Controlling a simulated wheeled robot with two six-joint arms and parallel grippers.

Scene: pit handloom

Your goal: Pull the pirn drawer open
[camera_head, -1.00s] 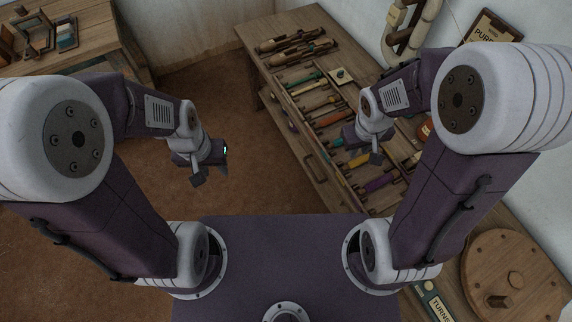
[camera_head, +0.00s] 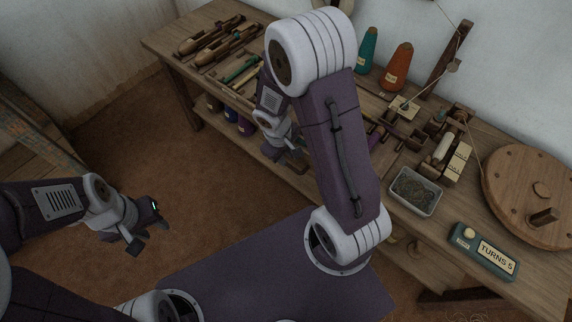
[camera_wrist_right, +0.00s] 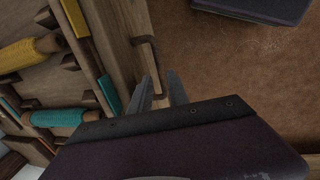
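The drawer's wooden front (camera_wrist_right: 118,45) runs along the bench edge in the right wrist view, with a dark bracket handle (camera_wrist_right: 152,48) standing off it. My right gripper (camera_wrist_right: 159,76) is open, its two fingertips apart on either side of the handle's lower part. I cannot tell whether they touch it. In the head view my right gripper (camera_head: 296,160) is at the bench's front, partly hidden by its own arm, which also hides the drawer. My left gripper (camera_head: 149,235) is open and empty over the floor, away from the bench.
Yellow (camera_wrist_right: 30,52) and teal (camera_wrist_right: 60,117) pirns lie in racks beside the drawer front. The wooden bench (camera_head: 165,48) carries shuttles, cones, a metal tray (camera_head: 415,190), a large wooden wheel (camera_head: 530,180) and a turns counter (camera_head: 484,252). The floor before the bench is clear.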

